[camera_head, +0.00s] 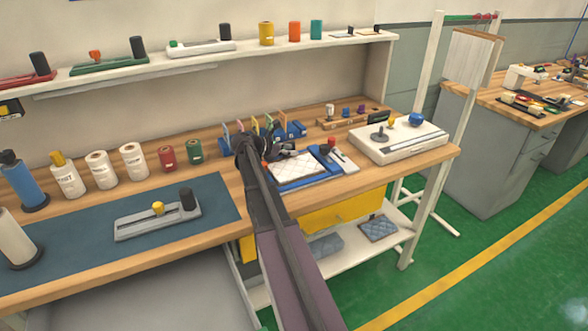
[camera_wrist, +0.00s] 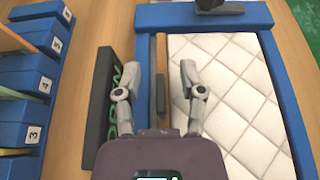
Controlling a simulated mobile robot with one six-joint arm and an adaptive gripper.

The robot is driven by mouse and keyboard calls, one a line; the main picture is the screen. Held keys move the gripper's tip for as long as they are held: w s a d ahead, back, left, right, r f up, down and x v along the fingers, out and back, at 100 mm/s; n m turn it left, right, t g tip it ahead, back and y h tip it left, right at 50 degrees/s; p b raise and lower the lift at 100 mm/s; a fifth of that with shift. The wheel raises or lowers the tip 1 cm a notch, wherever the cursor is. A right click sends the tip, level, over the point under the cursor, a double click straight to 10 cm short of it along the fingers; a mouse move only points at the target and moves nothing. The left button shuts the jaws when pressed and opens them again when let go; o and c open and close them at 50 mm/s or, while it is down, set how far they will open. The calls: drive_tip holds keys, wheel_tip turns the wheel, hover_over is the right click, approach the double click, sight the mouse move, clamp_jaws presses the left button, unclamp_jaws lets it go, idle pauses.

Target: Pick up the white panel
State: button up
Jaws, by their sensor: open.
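The white panel (camera_head: 296,167) has a quilted diamond pattern and lies in a blue-framed tray (camera_head: 303,182) on the wooden bench. In the wrist view the white panel (camera_wrist: 235,92) fills the right half, inside the blue frame (camera_wrist: 203,16). My gripper (camera_wrist: 148,66) is open and empty, its fingers spread over the panel's left edge. The right finger is over the panel's left margin. I cannot tell the height of the fingers above the panel. In the head view my arm hides the tray's left side.
Numbered blue slots (camera_wrist: 22,100) stand at the left in the wrist view. A white device with knobs (camera_head: 398,142) stands right of the tray. Several bottles and spools line the bench's left part. A blue mat (camera_head: 75,245) holds a grey fixture (camera_head: 157,216).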

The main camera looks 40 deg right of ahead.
clamp_jaws()
drive_tip(key=shift+r, duration=0.2)
idle(0.4)
wheel_tip(320, 180, up, 3)
drive_tip(key=p, duration=0.3)
drive_tip(key=shift+f, duration=0.1)
drive_tip(key=s+a+r+p, duration=0.1)
drive_tip(key=s+a+p, duration=0.1)
drive_tip(key=s, duration=1.4)
drive_tip(key=shift+r, duration=0.4)
